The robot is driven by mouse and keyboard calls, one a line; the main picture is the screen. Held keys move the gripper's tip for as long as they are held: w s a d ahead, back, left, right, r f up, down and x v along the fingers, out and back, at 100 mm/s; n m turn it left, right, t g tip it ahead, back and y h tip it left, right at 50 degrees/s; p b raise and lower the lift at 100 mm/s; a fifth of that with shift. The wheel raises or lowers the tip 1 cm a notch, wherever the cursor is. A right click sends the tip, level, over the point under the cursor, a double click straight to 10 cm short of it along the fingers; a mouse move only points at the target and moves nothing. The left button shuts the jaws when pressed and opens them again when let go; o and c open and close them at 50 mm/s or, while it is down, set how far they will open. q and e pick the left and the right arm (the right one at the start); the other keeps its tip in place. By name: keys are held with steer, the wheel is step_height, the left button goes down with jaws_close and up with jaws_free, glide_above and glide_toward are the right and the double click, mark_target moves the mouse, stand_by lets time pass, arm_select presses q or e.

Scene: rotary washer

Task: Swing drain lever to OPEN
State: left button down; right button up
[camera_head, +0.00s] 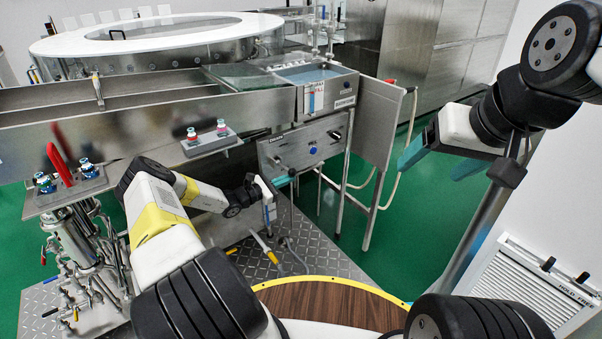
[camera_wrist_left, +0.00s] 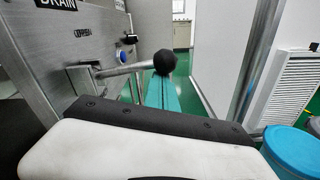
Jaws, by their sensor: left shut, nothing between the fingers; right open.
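The drain panel (camera_head: 305,142) is a steel box front below the sink in the head view. In the left wrist view, the drain lever (camera_wrist_left: 125,69) is a metal rod running sideways from the panel to a black ball knob (camera_wrist_left: 165,62). My left gripper (camera_head: 281,181) is shut and empty, just in front of the panel's lower left. Its teal fingers (camera_wrist_left: 160,92) point towards the knob, which overlaps their far end; I cannot tell whether they touch. My right gripper (camera_head: 438,162) is open and empty, far to the right.
A blue button (camera_wrist_left: 128,40) is on the panel. A steel side panel on legs (camera_head: 376,120) stands right of it, with a hose (camera_head: 410,135). Green floor (camera_head: 415,225) is clear at centre right.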

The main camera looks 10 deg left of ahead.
arm_select(q)
steer(key=shift+r+n, duration=0.9)
steer(key=shift+w+a+r+n, duration=0.1)
steer(key=shift+r+n, duration=0.5)
steer(key=shift+r, duration=0.2)
steer(key=shift+w+a+r+n, duration=0.1)
steer(key=shift+r+n, duration=0.5)
steer(key=shift+r, duration=0.2)
steer(key=shift+w+r, duration=0.1)
steer(key=shift+r, duration=0.1)
steer(key=shift+a, duration=0.1)
steer(key=v, duration=0.8)
steer(key=shift+f, duration=0.25)
